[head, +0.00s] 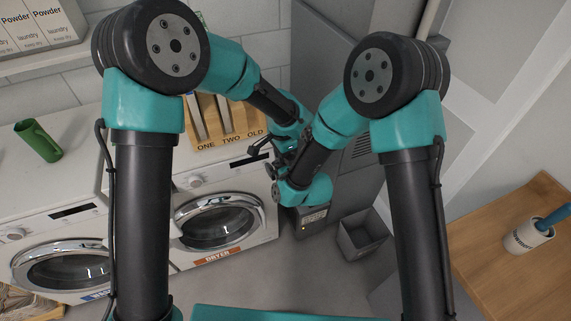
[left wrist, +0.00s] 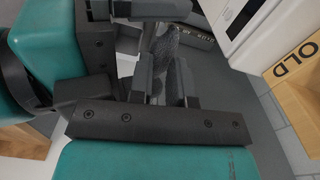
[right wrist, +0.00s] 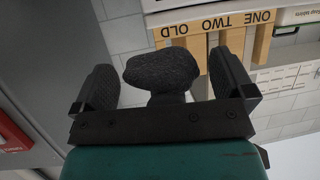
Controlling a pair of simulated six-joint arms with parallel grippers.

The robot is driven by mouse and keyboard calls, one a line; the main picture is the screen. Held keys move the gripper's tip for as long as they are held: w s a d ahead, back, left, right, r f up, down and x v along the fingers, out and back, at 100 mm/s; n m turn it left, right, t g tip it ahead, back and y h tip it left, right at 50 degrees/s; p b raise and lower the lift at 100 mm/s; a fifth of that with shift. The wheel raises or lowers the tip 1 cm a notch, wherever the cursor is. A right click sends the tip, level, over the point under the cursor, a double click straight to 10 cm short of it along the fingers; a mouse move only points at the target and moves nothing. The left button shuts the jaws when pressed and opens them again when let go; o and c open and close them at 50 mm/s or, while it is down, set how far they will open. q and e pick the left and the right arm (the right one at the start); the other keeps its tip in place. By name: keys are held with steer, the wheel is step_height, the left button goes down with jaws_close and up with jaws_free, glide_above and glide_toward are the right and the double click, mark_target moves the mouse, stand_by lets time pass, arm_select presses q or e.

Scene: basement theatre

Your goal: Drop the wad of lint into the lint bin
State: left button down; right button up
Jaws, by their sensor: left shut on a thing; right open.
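The wad of lint (right wrist: 162,70) is a dark grey, rough, rounded lump in the right wrist view. It sits between the spread fingers of my right gripper (right wrist: 168,85), which is open. In the left wrist view my left gripper (left wrist: 162,85) is shut on the wad; the parts there are dark and overlap. In the head view my right gripper (head: 268,153) is close to the left one in front of the dryer, and the arms hide the wad. A grey open-topped bin (head: 362,238), probably the lint bin, stands on the floor right of the dryer.
The dryer (head: 218,225) and a washer (head: 62,265) stand at left. A wooden ONE TWO OLD holder (head: 225,132) and a green cup (head: 38,141) are on top. Floor before the bin is clear.

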steer(key=shift+c, duration=0.3)
steer(key=c, duration=0.7)
arm_select(q)
steer(key=c, duration=1)
jaws_free()
arm_select(e)
steer(key=shift+c, duration=0.5)
arm_select(q)
steer(key=shift+r, duration=0.1)
step_height(320, 180, up, 12)
